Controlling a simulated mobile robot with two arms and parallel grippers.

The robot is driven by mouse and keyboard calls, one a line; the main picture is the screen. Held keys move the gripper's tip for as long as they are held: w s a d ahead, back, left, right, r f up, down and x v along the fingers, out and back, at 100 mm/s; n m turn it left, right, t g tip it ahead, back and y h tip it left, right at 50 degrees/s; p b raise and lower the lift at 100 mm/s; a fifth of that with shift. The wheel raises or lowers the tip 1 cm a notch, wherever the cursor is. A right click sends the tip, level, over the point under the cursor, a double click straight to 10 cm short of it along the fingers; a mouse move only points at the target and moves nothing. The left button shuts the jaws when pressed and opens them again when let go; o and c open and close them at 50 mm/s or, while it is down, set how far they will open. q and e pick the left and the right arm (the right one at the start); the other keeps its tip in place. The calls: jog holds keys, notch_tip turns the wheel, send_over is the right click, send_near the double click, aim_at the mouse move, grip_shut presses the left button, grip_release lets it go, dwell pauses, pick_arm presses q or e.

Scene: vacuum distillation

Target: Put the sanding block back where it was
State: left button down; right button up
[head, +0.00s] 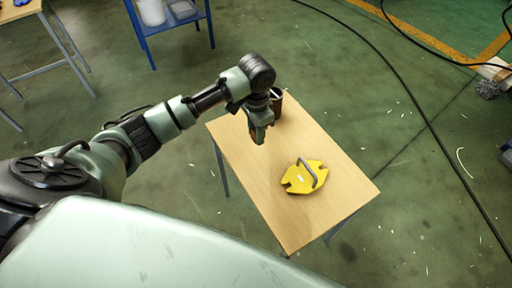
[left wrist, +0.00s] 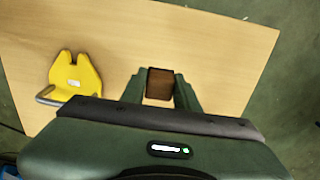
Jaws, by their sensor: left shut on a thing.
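The sanding block is a small brown block (left wrist: 159,84) between the two fingers of my left gripper (left wrist: 160,82) in the left wrist view. The gripper is shut on it. In the head view my left gripper (head: 258,136) points down over the far left part of the wooden table (head: 333,196); the block is mostly hidden there by the fingers. I cannot tell for sure whether the block touches the tabletop. My right gripper is not in view.
A yellow plate with a grey handle (head: 304,177) lies on the table's nearer right part. A dark brown cup-like thing (head: 277,102) stands at the far corner, close behind my left gripper. A blue-framed stand (head: 150,27) is farther back. The table's middle is clear.

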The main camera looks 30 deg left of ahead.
pick_arm(q)
send_over(256, 153)
notch_tip(256, 153, down, 4)
jog(key=shift+d+f, duration=0.1)
jog(key=shift+f+b, duration=0.3)
jog(key=shift+f, duration=1.6)
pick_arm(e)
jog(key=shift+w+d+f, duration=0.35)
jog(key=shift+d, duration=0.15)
pick_arm(q)
jog(key=shift+f, duration=0.15)
jog(key=c, duration=1.1)
grip_release()
jog(key=shift+o, duration=0.2)
notch_tip(256, 153, up, 12)
jog(key=shift+r+p, duration=0.2)
jog(key=shift+p, duration=0.3)
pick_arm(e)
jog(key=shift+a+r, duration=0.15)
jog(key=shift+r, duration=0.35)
